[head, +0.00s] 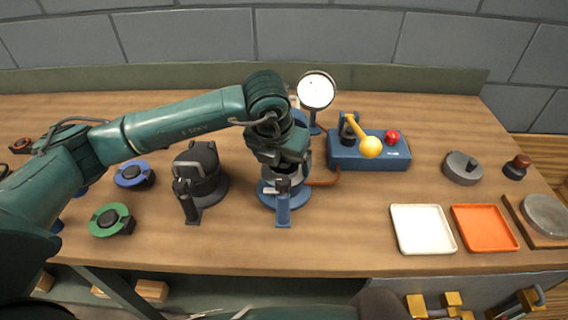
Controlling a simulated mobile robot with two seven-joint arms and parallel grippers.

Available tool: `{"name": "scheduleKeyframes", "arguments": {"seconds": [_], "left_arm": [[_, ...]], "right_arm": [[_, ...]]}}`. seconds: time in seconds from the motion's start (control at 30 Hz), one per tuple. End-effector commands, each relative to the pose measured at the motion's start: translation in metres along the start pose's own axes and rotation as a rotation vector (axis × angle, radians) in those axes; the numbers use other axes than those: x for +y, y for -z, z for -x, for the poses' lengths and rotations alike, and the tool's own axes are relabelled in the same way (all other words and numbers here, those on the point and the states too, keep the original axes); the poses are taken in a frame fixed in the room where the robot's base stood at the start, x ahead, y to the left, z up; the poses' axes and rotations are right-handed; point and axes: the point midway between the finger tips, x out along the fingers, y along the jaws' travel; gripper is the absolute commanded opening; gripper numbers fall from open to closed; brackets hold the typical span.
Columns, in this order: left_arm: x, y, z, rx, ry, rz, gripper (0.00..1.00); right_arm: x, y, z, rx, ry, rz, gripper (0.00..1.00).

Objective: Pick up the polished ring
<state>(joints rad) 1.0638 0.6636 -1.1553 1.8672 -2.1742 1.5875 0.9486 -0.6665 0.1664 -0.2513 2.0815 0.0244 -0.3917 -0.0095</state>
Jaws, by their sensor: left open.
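My left gripper (284,172) reaches in from the left and points down over a blue-based casing (283,202) with a blue upright post at its front. The gripper is open, and its fingers are largely hidden by the wrist and by the casing. Light metal shows just under the wrist, inside the casing. I cannot tell there the polished ring from the casing parts or the fingers, nor whether a finger touches anything. My right gripper is not in view.
A dark casing (201,183) stands left of the blue one. A blue box (369,157) with a yellow-knobbed lever and red button is to the right, near a round lamp (316,90). White (423,230) and orange (485,229) trays lie at the front right.

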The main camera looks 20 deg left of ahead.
Motion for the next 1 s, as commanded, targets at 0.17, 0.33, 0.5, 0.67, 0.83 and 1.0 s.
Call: {"name": "scheduleKeyframes", "arguments": {"seconds": [0.17,0.33,0.5,0.67,0.83,1.0], "left_arm": [[-0.0003,0.0,0.0003,0.0,0.001,-0.001,0.77],[-0.0004,-0.0001,0.0005,-0.001,0.001,-0.001,0.63],[-0.0004,-0.0002,0.0007,-0.001,0.001,-0.001,0.5],[-0.0005,-0.0002,0.0008,-0.001,0.001,-0.001,0.36],[-0.0005,-0.0007,0.0013,-0.002,0.001,0.0,0.29],[-0.0005,-0.001,0.0019,-0.003,0.001,0.0,0.29]], "right_arm": [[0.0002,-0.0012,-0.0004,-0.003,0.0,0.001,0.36],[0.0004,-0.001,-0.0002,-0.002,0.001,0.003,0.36],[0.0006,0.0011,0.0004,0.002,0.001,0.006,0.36],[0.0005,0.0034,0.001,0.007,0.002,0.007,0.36],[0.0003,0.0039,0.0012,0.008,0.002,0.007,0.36],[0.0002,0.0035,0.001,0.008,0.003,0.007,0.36]]}}
